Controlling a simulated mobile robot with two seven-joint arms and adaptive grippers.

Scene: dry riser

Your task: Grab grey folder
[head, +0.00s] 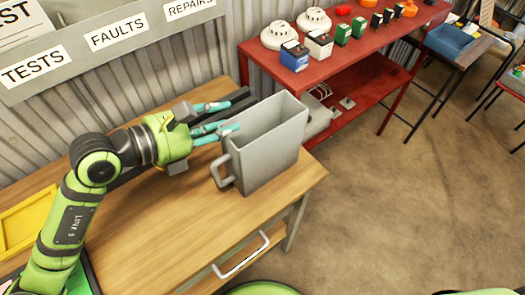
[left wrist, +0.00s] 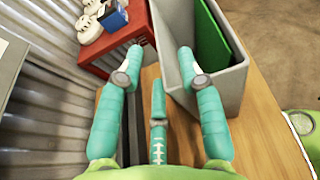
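The task's grey folder appears to be the tall light-grey open-topped holder (head: 265,150) with a side handle, standing upright on the wooden table. In the left wrist view the grey holder (left wrist: 232,88) has a green sheet or folder (left wrist: 212,40) inside it. My left gripper (head: 232,116) is at the holder's left side, its teal fingers spread and pointing at it. In the left wrist view the holder's left wall lies between the left gripper's (left wrist: 160,52) two front fingertips. Whether they touch it is unclear. My right gripper is out of view.
The wooden table (head: 160,235) is clear in front of the holder. A dark bar-like object (head: 238,96) lies behind the gripper. A yellow tray (head: 27,222) is at the left. A red shelf (head: 345,72) with detectors and small boxes stands behind. A corrugated wall is close behind the arm.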

